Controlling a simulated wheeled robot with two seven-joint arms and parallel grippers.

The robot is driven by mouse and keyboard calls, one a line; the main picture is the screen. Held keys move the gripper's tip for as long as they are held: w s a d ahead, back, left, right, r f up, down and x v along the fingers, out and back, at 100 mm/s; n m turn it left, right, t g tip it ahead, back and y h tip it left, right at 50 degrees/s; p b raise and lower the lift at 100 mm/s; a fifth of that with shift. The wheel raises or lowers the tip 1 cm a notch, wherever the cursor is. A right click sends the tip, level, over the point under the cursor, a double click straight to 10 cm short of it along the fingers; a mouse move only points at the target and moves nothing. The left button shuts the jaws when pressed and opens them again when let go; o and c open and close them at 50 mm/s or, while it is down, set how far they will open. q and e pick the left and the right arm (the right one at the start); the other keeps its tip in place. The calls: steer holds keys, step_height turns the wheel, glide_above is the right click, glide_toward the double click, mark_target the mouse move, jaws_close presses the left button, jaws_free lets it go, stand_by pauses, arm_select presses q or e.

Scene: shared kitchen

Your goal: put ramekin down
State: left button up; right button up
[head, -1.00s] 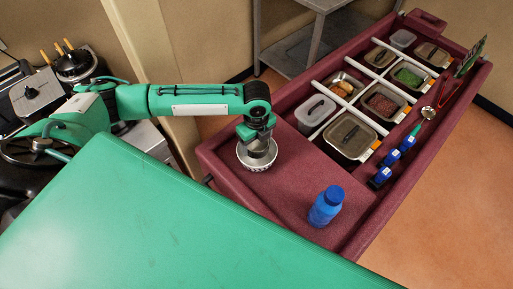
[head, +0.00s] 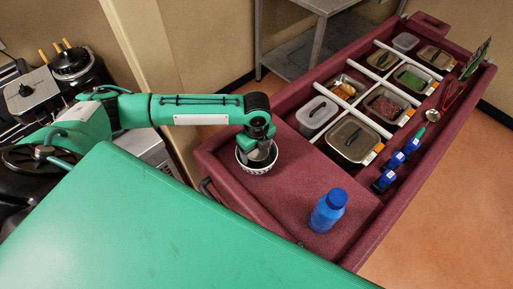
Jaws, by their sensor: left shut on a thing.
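The ramekin (head: 257,170) is a small white, ribbed round dish with a dark inside. It is at the left end of the maroon cart top (head: 290,179), near its left edge. My left gripper (head: 258,156) points down over the ramekin, shut on its rim. The fingertips are partly hidden by the gripper body and the dish wall. I cannot tell whether the base of the ramekin touches the cart top. My right gripper is out of view.
A blue bottle (head: 327,211) stands upright on the cart top, right of the ramekin. Lidded and open food pans (head: 352,139) fill the cart's far well. Blue-capped small bottles (head: 390,170) and a ladle (head: 432,115) lie along the right side. The cart top between ramekin and bottle is clear.

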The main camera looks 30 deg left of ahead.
mark_target(256, 156)
arm_select(q)
steer(key=o, duration=0.8)
steer(key=shift+c, duration=0.2)
steer(key=shift+r, duration=0.3)
step_height(256, 156, up, 13)
steer(key=b, duration=0.3)
steer(key=shift+f, duration=0.2)
